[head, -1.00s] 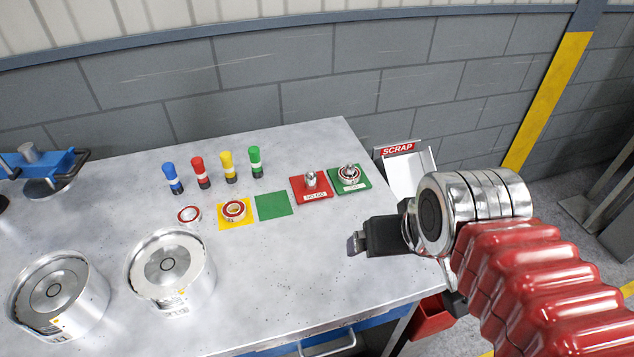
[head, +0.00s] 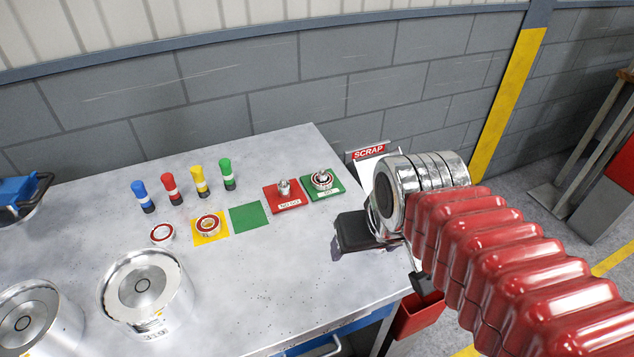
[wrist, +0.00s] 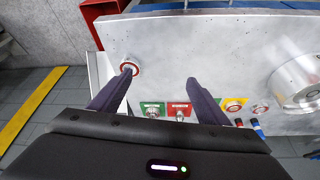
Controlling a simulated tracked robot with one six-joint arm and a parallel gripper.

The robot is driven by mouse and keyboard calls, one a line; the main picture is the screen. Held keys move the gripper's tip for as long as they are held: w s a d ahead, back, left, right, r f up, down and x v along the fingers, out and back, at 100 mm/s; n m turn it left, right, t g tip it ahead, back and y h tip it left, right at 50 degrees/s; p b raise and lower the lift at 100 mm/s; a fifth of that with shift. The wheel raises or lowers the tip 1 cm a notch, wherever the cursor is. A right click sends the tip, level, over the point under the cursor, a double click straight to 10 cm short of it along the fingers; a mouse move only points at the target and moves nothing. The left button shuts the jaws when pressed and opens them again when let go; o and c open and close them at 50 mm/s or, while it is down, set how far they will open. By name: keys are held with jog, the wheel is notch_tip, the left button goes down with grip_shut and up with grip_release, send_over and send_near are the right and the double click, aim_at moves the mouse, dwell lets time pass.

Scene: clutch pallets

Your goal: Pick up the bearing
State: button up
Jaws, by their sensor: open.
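A bearing with a red ring (wrist: 129,68) lies alone on the bare table in the wrist view, at the tip of the left finger. In the head view it does not show, and my arm may cover it. My gripper (wrist: 161,79) is open, with nothing between its fingers; in the head view its dark body (head: 350,232) is over the table's right end. Another red-ringed bearing (head: 208,225) sits on the yellow square, and a flat red-ringed piece (head: 162,234) lies left of it. A further ring (head: 321,179) sits around the post on the green GO plate.
The red NO GO plate (head: 287,200) carries a metal post. A plain green square (head: 249,216), several coloured markers (head: 199,181) and metal drums (head: 145,290) stand on the table. A SCRAP bin (head: 369,153) and red bin (head: 416,315) are by its right edge.

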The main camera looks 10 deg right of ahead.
jog(key=w+f+g, duration=0.1)
jog(key=w+f, duration=0.1)
jog(key=w, duration=1.9)
jog(key=n+t, duration=0.1)
jog(key=n, duration=0.1)
send_near(324, 175)
notch_tip(324, 175, up, 3)
jog(key=shift+s+d+r+y, duration=0.15)
jog(key=shift+s+d+y, duration=0.25)
jog(key=shift+s, duration=0.05)
jog(key=x, duration=0.8)
jog(key=shift+f, duration=0.35)
jog(key=shift+x, duration=2.6)
